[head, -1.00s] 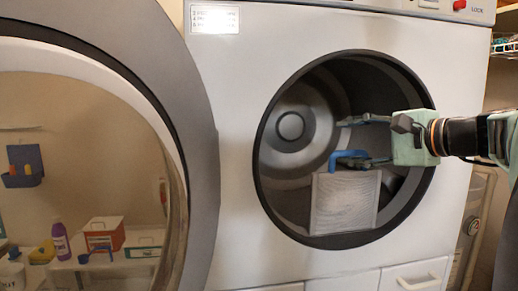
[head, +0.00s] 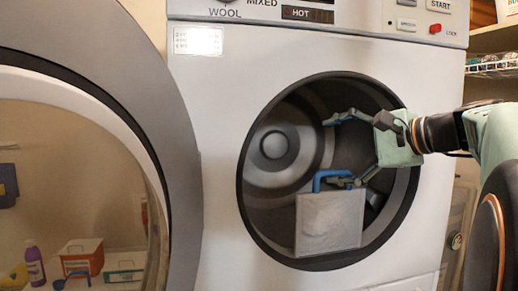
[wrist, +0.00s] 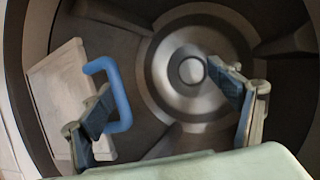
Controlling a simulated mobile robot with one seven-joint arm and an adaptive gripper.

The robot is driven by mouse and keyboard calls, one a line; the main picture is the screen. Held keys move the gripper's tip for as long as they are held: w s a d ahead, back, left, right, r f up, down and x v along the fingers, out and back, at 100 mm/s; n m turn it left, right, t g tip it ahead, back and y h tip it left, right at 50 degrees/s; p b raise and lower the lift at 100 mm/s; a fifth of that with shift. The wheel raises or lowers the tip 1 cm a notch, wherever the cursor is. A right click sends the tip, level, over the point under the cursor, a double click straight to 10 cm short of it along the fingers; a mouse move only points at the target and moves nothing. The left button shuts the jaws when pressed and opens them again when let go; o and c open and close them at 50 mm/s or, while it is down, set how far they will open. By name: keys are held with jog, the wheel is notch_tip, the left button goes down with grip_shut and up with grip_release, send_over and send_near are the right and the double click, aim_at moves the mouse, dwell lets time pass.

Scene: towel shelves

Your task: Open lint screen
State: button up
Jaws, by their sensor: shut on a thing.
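The lint screen (head: 330,221) is a pale flat panel with a blue handle (head: 322,180) on its top edge. It stands upright in the lower front of the dryer's round opening. In the wrist view the lint screen (wrist: 66,90) is at the left, with its blue handle (wrist: 117,88). The lower finger lies at the handle; the upper one touches nothing visible. In the wrist view my gripper (wrist: 158,80) has its left finger over the handle.
The white dryer (head: 215,120) has its round door (head: 185,150) swung open at the left. The drum (head: 273,145) behind the screen looks empty. A red box (head: 82,257) and a purple bottle (head: 34,264) show at lower left. A wire shelf (head: 490,66) is at upper right.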

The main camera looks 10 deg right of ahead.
jog(key=shift+t, duration=0.4)
jog(key=s+r, duration=0.1)
jog(key=s+d+r, duration=0.1)
jog(key=s, duration=0.1)
jog(key=s+d+r, duration=0.1)
jog(key=s, duration=0.1)
jog(key=shift+s+r, duration=0.25)
jog(key=c, duration=1.2)
jog(key=v, duration=0.7)
jog(key=shift+a+f+p, duration=0.1)
jog(key=shift+f+p, duration=0.25)
jog(key=shift+f, duration=0.05)
jog(key=shift+c, duration=0.2)
